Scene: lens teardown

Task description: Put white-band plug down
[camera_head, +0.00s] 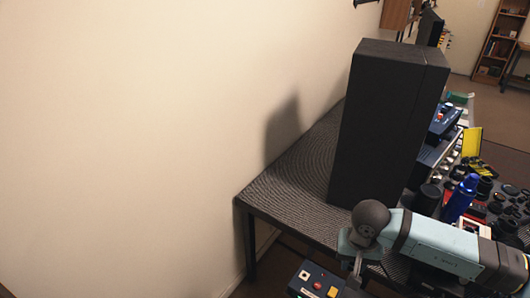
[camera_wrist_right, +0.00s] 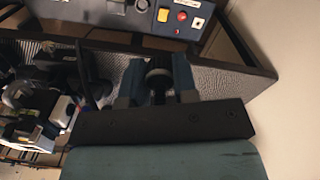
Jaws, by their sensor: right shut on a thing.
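My right gripper (camera_head: 352,280) hangs below its wrist at the lower middle of the head view, just past the front edge of the table. In the right wrist view its two fingers (camera_wrist_right: 157,88) are shut on a small dark round piece with a paler band, which appears to be the white-band plug (camera_wrist_right: 158,75). The plug cannot be made out in the head view. My left gripper is in neither view.
A dark control box (camera_head: 312,280) with red and yellow buttons is close beside the right gripper. A tall black cabinet (camera_head: 378,130) stands on the ribbed table (camera_head: 290,190). A blue bottle (camera_head: 461,198) and several dark parts crowd the right. The table's left part is bare.

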